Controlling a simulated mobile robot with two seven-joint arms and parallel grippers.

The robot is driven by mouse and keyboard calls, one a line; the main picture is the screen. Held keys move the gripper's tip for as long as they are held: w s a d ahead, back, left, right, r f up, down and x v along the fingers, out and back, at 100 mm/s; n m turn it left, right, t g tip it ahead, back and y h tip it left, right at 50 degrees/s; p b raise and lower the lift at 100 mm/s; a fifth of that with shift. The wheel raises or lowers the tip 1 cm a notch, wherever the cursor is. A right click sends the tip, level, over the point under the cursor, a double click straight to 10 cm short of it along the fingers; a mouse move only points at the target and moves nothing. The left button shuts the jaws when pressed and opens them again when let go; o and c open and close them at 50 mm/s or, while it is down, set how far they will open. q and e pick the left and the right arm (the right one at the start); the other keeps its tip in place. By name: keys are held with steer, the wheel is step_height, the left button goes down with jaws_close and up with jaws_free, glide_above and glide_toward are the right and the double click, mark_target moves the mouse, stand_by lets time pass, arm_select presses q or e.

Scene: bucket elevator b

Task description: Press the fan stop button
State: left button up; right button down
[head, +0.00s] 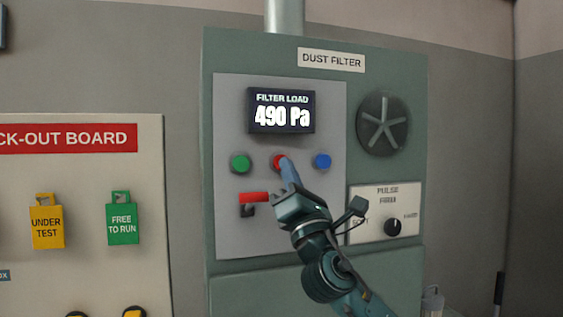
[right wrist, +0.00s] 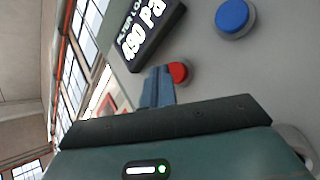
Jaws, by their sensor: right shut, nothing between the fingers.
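A round red button (head: 277,161) sits on the grey panel of the dust filter cabinet, between a green button (head: 240,163) and a blue button (head: 322,161). No label naming a fan stop button can be read. My right gripper (head: 285,162) is shut and empty, its fingertips at the red button and partly covering it. In the right wrist view the closed fingers (right wrist: 158,75) point at the red button (right wrist: 178,72), and the blue button (right wrist: 233,17) is to the right. I cannot tell whether the fingertips touch the red button. My left gripper is not in view.
A display (head: 281,111) above the buttons reads 490 Pa. A red lever (head: 253,197) is just left of my right gripper. A pulse knob (head: 392,227) and a round fan vent (head: 382,123) are on the right. A lock-out board (head: 85,180) with tags is at left.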

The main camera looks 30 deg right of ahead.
steer(key=shift+s, duration=0.15)
steer(key=s, duration=0.2)
steer(key=s+a+p, duration=0.1)
steer(key=s, duration=0.2)
steer(key=shift+s+a, duration=0.2)
steer(key=shift+s, duration=0.15)
stand_by(0.8)
